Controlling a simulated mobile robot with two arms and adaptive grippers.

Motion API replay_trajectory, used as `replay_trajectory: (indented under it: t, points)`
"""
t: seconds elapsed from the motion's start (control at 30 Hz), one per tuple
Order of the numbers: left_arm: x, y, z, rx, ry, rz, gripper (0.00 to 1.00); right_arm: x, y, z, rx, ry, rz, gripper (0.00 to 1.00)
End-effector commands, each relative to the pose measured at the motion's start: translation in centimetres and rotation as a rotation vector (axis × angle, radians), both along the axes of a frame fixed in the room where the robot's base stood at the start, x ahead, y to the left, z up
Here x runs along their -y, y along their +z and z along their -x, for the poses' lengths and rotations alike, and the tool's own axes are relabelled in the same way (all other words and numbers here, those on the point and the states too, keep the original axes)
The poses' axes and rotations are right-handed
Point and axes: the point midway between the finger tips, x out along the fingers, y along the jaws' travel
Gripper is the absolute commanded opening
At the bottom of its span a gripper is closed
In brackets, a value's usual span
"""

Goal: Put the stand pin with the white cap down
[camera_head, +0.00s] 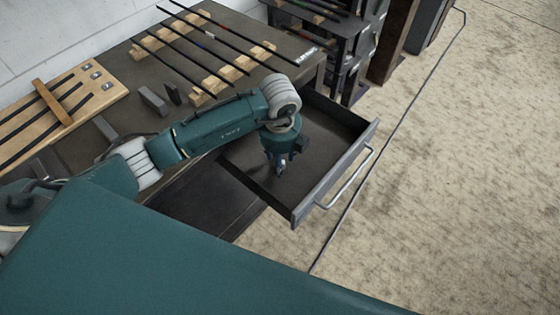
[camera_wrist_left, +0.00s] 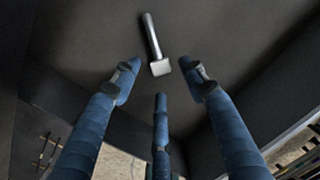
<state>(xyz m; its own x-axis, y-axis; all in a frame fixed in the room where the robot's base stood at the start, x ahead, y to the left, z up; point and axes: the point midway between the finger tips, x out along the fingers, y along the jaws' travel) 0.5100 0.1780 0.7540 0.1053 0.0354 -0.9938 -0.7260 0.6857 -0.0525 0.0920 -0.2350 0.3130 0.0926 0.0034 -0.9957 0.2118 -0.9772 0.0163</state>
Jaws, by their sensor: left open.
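The stand pin with the white cap (camera_wrist_left: 154,42) shows in the left wrist view, a grey shaft with a pale squarish cap at the near end. It appears to lie on the dark drawer floor, just beyond my fingertips. My left gripper (camera_head: 280,168) points down inside the open drawer (camera_head: 345,172). In the left wrist view its blue fingers (camera_wrist_left: 163,80) are spread and empty, with the cap in line with the gap between them. I cannot make out the pin in the head view. My right gripper is not in view.
The drawer's walls and front handle (camera_head: 348,180) surround the gripper. On the bench (camera_head: 112,127) are dark rods on wooden racks (camera_head: 165,35), a wooden board (camera_head: 75,100) and small dark blocks (camera_head: 153,100). The floor right of the drawer is clear.

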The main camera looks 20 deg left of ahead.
Motion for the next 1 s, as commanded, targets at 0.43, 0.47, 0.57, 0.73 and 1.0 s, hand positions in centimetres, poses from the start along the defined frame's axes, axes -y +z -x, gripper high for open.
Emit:
replay_trajectory:
  t: [0.43, 0.47, 0.57, 0.73, 1.0]
  points:
    - [0.4, 8.8, 0.8, 0.004, -0.002, 0.001, 0.43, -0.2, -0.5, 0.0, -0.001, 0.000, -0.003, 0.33]
    - [0.4, 9.2, 0.9, 0.002, -0.002, 0.000, 0.43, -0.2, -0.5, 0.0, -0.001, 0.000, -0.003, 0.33]
    - [0.4, 9.9, 1.0, 0.002, 0.000, 0.001, 0.43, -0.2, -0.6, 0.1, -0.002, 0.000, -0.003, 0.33]
    - [0.4, 10.3, 1.1, 0.001, 0.000, -0.001, 0.43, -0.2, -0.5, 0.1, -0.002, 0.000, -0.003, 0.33]
    - [0.4, 10.2, 1.1, 0.000, -0.001, 0.000, 0.43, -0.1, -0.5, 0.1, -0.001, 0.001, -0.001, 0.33]
